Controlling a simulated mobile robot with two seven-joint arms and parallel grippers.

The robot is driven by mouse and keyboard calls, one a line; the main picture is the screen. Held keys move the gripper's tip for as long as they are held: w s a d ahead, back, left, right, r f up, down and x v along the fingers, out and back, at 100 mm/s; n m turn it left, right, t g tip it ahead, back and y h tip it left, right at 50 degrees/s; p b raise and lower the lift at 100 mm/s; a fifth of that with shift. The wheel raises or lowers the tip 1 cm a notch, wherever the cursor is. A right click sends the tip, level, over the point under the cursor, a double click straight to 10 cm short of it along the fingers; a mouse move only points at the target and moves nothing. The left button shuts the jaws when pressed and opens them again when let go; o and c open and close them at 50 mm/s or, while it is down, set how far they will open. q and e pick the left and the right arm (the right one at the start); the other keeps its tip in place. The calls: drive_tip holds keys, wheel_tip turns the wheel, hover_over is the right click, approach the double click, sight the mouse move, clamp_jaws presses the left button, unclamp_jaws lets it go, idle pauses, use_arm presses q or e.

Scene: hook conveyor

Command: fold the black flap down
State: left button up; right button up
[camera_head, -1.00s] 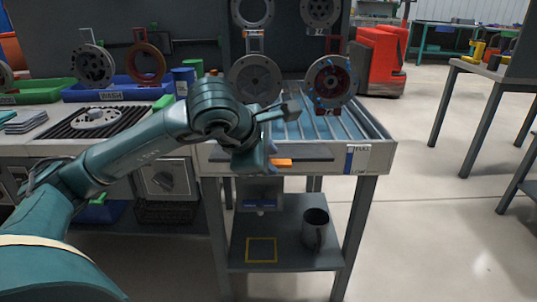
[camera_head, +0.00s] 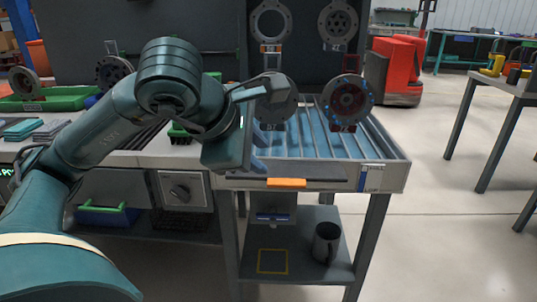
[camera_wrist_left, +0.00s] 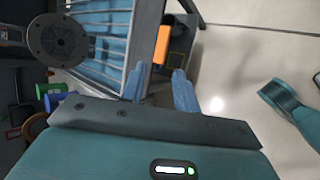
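The black flap (camera_head: 318,173) is a dark strip along the front edge of the blue-ribbed conveyor table (camera_head: 388,178). An orange grip (camera_head: 287,183) sits at its front edge, near the middle. The flap looks roughly level; its exact angle is hard to tell. My left gripper (camera_head: 260,151) is above and to the left of the orange grip, apart from it. In the left wrist view, its two blue fingers (camera_wrist_left: 159,86) are spread with nothing between them, and the orange grip (camera_wrist_left: 162,45) lies beyond them.
Discs hang on hooks over the table, including a dark red-and-blue one (camera_head: 347,104) and a grey one (camera_head: 276,102) close by my left gripper. Open floor lies to the right.

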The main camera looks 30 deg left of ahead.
use_arm(q)
drive_tip(key=shift+s+r, duration=0.35)
drive_tip(key=shift+r, duration=0.05)
drive_tip(key=shift+c, duration=0.2)
